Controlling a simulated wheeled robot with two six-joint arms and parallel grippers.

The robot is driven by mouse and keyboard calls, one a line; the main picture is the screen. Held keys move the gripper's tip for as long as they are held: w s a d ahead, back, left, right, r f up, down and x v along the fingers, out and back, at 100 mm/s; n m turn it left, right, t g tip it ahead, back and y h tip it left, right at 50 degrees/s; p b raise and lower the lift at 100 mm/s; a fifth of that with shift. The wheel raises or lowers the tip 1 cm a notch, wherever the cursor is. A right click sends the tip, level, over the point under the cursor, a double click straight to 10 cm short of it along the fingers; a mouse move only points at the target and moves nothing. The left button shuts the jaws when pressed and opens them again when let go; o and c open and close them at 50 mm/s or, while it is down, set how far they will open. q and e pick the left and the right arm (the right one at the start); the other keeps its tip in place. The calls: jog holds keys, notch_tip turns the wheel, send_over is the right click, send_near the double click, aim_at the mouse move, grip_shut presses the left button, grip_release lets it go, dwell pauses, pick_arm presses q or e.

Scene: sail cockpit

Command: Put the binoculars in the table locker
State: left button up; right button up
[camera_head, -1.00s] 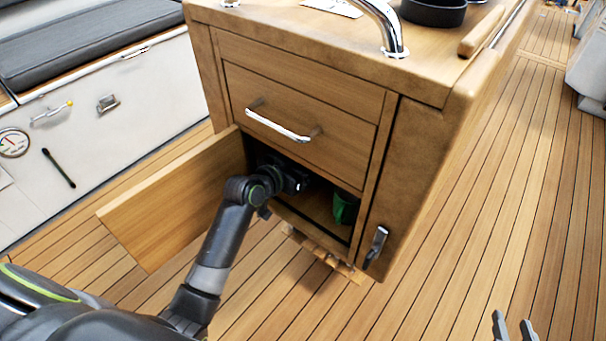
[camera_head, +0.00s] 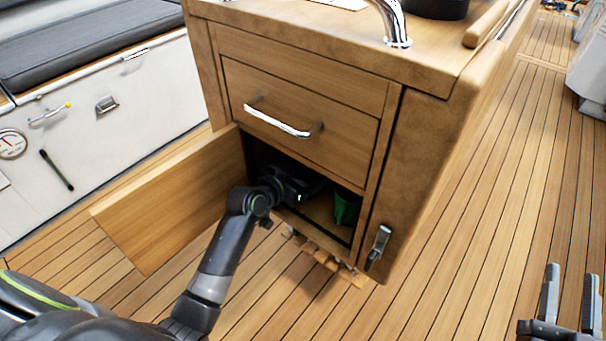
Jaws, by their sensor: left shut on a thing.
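The table locker (camera_head: 317,209) is the open lower compartment of the wooden cockpit table. Its wooden door (camera_head: 165,210) is swung out to the left. My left arm reaches in through the opening. My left gripper (camera_head: 298,186) is inside the locker, shut on a dark thing, taken to be the binoculars, which blends into the shadow there. I cannot tell whether it touches the locker floor. My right gripper (camera_head: 570,295) is at the lower right over the deck, its fingers apart and empty.
A green object (camera_head: 346,208) stands in the locker's right part. Above is a closed drawer with a chrome handle (camera_head: 283,121). The teak deck (camera_head: 470,210) on the right is clear.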

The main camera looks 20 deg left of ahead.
pick_arm(q)
jog(key=shift+r, duration=0.1)
pick_arm(e)
jog(key=shift+r, duration=0.2)
pick_arm(q)
jog(key=o, duration=1.2)
jog(key=shift+c, duration=0.2)
pick_arm(e)
jog(key=shift+s+r, duration=0.1)
jog(key=shift+r, duration=0.1)
